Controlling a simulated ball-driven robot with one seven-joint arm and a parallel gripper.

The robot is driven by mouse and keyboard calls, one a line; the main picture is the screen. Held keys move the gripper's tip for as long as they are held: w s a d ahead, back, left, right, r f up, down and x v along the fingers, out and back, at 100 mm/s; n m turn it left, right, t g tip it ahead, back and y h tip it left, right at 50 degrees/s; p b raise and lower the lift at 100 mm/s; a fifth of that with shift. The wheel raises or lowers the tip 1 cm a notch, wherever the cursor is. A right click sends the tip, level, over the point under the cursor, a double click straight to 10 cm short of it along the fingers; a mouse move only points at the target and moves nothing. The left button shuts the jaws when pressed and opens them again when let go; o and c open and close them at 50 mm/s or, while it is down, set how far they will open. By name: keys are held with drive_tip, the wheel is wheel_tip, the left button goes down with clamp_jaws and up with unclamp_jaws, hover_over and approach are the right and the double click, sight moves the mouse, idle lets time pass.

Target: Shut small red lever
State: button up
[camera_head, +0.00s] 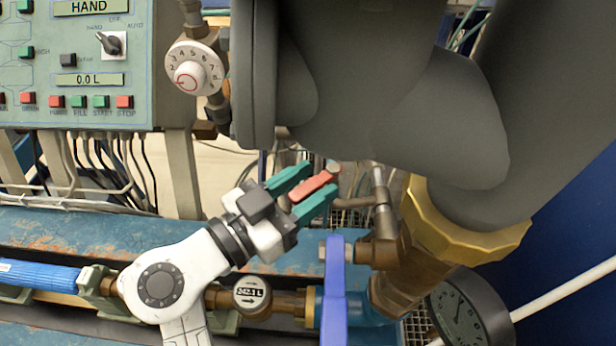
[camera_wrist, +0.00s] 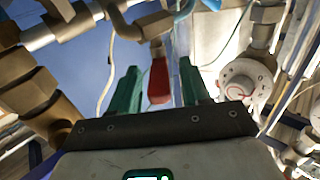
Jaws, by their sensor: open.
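The small red lever (camera_head: 314,185) sits on a thin brass pipe in the middle of the head view. In the wrist view the red lever (camera_wrist: 159,80) points toward the camera, its far end at a brass fitting. My gripper (camera_head: 309,190) has green fingers, one on each side of the lever. In the wrist view my gripper (camera_wrist: 160,88) is open, with a visible gap between each finger and the lever. Whether a finger touches the lever is not clear in the head view.
A blue lever (camera_head: 335,290) stands upright right of my wrist. A large grey pipe (camera_head: 400,80) hangs above. A white numbered dial (camera_head: 193,68) and a control panel (camera_head: 85,60) are at upper left. A round gauge (camera_head: 468,310) is at lower right.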

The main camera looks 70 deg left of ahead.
drive_tip(key=shift+w, duration=0.1)
drive_tip(key=shift+c, duration=0.3)
clamp_jaws()
idle(0.4)
